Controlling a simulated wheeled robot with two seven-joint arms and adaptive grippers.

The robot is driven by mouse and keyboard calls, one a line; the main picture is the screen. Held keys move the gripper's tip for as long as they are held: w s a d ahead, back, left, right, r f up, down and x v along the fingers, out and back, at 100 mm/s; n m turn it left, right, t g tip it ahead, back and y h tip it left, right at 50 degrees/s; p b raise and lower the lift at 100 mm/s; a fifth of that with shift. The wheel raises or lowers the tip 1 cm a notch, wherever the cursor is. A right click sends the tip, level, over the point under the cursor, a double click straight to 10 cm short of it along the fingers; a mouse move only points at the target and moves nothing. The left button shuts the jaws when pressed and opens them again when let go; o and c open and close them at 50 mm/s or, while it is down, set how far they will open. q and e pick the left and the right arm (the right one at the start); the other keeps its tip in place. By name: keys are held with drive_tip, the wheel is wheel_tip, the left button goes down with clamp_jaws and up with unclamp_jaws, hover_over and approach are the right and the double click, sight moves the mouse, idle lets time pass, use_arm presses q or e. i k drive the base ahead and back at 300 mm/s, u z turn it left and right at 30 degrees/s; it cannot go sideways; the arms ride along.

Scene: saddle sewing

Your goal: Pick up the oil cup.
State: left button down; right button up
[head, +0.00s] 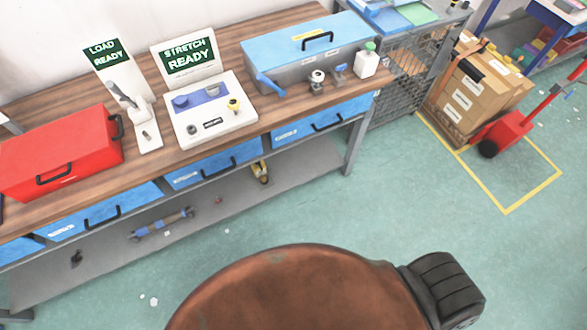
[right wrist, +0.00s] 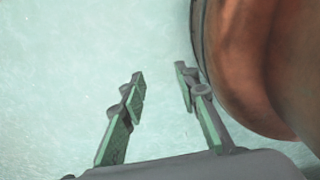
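I cannot tell for sure which item is the oil cup. Two small metal cup-like fittings, one with a pale round top (head: 317,79) and one blue-grey (head: 340,73), stand at the bench's front edge before the blue-lidded toolbox (head: 305,50). A white bottle with a green cap (head: 367,62) stands upright to their right. My right gripper (right wrist: 160,82) is open and empty in the right wrist view, with only the pale green floor between its fingers. It is not visible in the head view. My left gripper is in neither view.
The wooden bench (head: 215,55) also carries a red toolbox (head: 60,152), a "LOAD READY" stand (head: 115,68) and a "STRETCH READY" station (head: 212,122). A mesh cabinet (head: 405,85) and strapped cartons (head: 470,95) stand right.

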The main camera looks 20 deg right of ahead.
sight(264, 181)
drive_tip(key=z, duration=0.2)
drive_tip(key=i, duration=0.25)
drive_tip(key=u, duration=0.25)
drive_tip(key=k, duration=0.45)
drive_tip(key=u, duration=1.2)
drive_tip(key=i, duration=0.95)
drive_tip(key=z, duration=1.15)
drive_tip(key=i, duration=0.55)
drive_tip(key=z, duration=0.6)
